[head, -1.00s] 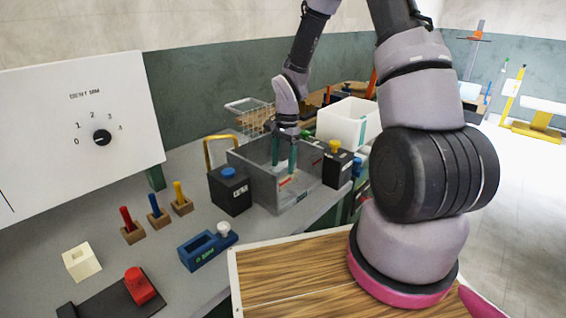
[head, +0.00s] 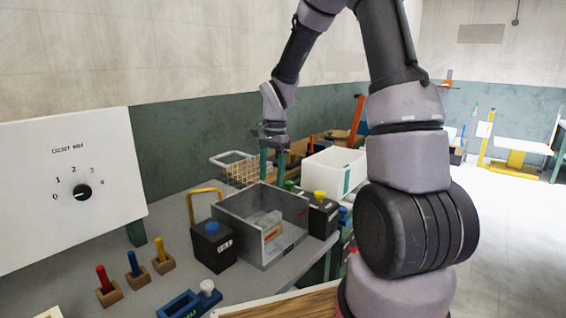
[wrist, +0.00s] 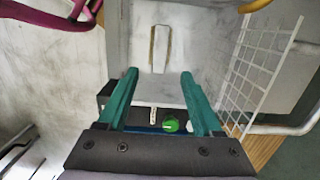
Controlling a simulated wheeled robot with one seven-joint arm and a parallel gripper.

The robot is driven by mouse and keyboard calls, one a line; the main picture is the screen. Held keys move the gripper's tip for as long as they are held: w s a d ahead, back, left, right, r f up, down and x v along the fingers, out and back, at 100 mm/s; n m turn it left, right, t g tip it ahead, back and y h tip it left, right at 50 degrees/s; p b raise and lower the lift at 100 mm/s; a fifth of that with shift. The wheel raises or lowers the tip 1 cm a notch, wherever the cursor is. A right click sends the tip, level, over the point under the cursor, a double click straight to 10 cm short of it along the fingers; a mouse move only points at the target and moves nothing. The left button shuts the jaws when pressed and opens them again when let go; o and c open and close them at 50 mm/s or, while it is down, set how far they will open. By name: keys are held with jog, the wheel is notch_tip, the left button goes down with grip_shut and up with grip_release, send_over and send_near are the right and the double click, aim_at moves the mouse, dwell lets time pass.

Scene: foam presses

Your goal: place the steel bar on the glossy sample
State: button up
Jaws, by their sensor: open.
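My gripper (head: 273,162) is open, its two teal fingers above the far side of a grey open-topped box (head: 238,228). In the wrist view the open fingers (wrist: 159,88) have nothing between them. A pale block with a reddish edge (head: 268,226) sits inside the grey box, apart from the fingers. In the wrist view a pale rectangle with a brownish outline (wrist: 160,48) shows on the box floor. I cannot tell whether either is the steel bar or the glossy sample.
Black boxes with a blue knob (head: 212,228) and a yellow knob (head: 320,196) flank the grey box; a green-knobbed one (wrist: 170,124) is behind. A wire basket (head: 240,172) and white bin (head: 335,168) stand farther back. Colored handles in wooden blocks (head: 135,264) stand front left.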

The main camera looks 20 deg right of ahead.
jog(key=s+d+r+n+t, duration=0.2)
jog(key=s+r+n+t, duration=0.1)
jog(key=s+r, duration=0.7)
jog(key=s+d+r+n+t+y, duration=0.1)
jog(key=s+d+r+n+t, duration=0.1)
jog(key=s+r, duration=0.7)
notch_tip(320, 180, up, 4)
jog(key=n+t, duration=0.1)
jog(key=t, duration=0.1)
jog(key=shift+s+d+n+t, duration=0.2)
jog(key=shift+s+n+t, duration=0.2)
